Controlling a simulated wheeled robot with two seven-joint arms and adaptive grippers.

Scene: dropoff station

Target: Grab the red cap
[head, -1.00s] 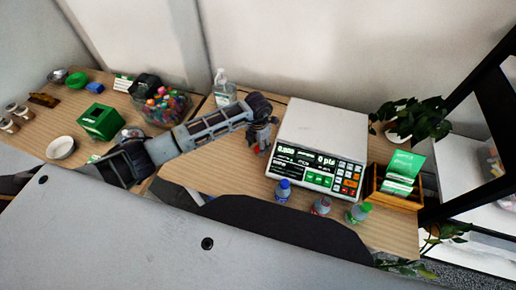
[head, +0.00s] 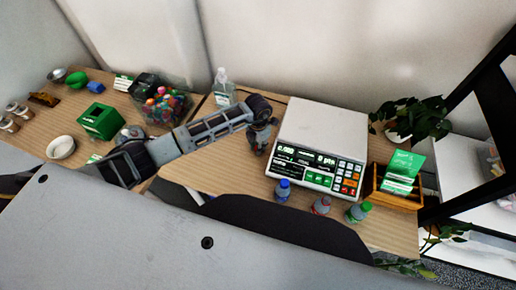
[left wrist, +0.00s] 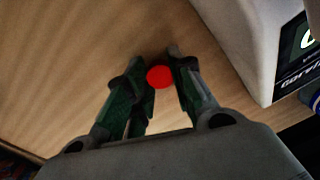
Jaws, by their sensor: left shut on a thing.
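The red cap (left wrist: 160,77) shows in the left wrist view as a small bright red disc between the fingertips of my left gripper (left wrist: 162,70). The fingers are closed in on it from both sides, above the wooden table top (left wrist: 75,60). In the head view my left gripper (head: 258,148) points down at the table just left of the scale, and the cap is hidden there. I cannot tell how high the cap is above the wood. My right gripper is not in view.
The white scale (head: 322,132) stands right beside my left gripper. Three small bottles with blue (head: 283,184), reddish (head: 321,204) and green (head: 363,206) tops stand in front of it. A clear bottle (head: 222,92) is behind my arm. A wooden card holder (head: 396,198) is at the right.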

